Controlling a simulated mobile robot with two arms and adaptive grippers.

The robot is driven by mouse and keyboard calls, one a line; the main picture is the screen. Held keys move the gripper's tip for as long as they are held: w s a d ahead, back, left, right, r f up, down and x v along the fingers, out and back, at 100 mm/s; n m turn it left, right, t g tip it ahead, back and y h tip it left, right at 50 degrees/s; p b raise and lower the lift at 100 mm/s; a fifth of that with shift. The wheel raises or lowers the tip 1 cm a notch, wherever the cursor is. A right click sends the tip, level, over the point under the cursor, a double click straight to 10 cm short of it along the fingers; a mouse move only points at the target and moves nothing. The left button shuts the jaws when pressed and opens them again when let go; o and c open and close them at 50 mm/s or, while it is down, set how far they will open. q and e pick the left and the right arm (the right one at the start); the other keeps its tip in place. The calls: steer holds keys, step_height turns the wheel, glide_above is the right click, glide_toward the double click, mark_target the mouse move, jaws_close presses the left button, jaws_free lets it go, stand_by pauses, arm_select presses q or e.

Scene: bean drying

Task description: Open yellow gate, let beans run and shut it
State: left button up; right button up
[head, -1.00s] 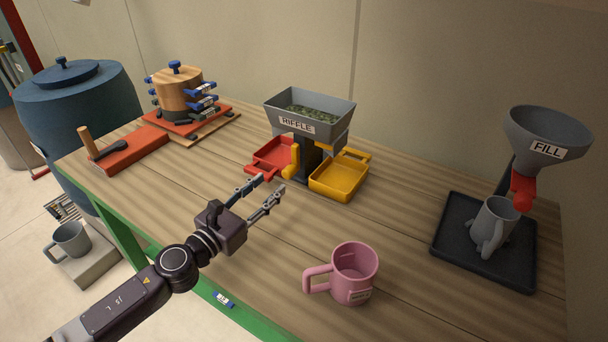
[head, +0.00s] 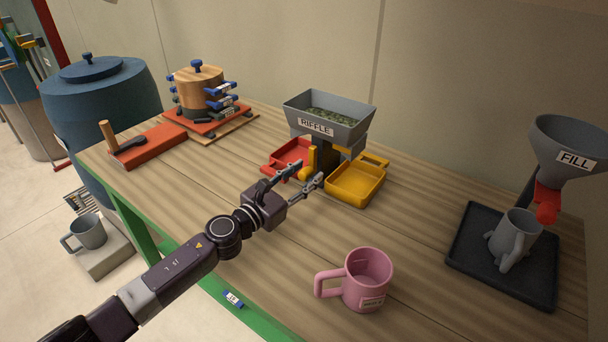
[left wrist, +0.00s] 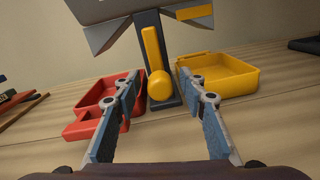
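The grey hopper labelled RIFFLE (head: 318,128) stands on the table with dark greenish beans (head: 333,117) in it. Below its front is the yellow gate lever with a round knob (head: 305,174), partly hidden by my gripper in the head view. In the left wrist view the lever hangs upright with its knob (left wrist: 159,85) at the bottom. A red tray (head: 285,158) sits left of the stand and a yellow tray (head: 352,186) right of it; both look empty. My left gripper (head: 311,172) is open, its fingers pointing at the knob from the front, one on each side in the wrist view.
A pink mug (head: 367,282) stands near the front edge. A FILL funnel (head: 570,150) with a red outlet is above a grey mug (head: 512,238) on a black tray (head: 470,262). A wooden press (head: 196,92) and red block (head: 150,148) are at the left.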

mark_target(302, 177)
arm_select(q)
jaws_close()
steer(key=shift+p+v, duration=0.45)
steer(key=shift+v, duration=1.15)
jaws_free()
steer(key=shift+d, duration=0.1)
steer(key=v, duration=1.2)
steer(key=shift+s+r, duration=0.1)
